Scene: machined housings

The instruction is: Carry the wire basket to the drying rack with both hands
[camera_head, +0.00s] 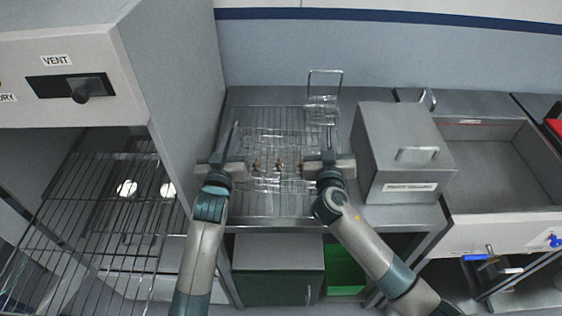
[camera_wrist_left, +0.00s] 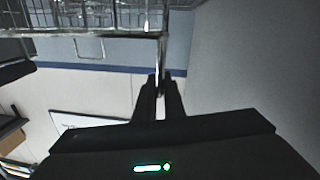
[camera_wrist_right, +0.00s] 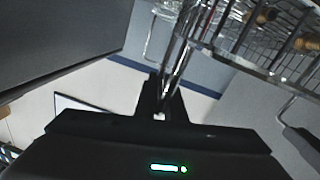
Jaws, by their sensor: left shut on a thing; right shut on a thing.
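The wire basket (camera_head: 265,184) is between my two grippers in the head view, over the bench, with several small brass-coloured parts inside. My left gripper (camera_head: 236,142) is shut on its left side and my right gripper (camera_head: 327,142) on its right side. In the left wrist view the fingers (camera_wrist_left: 160,85) close on a thin upright wire below the basket's mesh (camera_wrist_left: 95,18). In the right wrist view the fingers (camera_wrist_right: 163,85) close on similar wire beside the mesh (camera_wrist_right: 225,42). A wire rack (camera_head: 255,115) lies on the bench behind and under the basket; the gap between them is unclear.
A grey lidded box (camera_head: 395,150) stands close to the right of my right gripper. A tall cabinet labelled VENT (camera_head: 85,85) walls the left side, with another wire shelf (camera_head: 95,220) below it. A wire holder (camera_head: 324,97) stands at the back. A sink (camera_head: 490,165) is far right.

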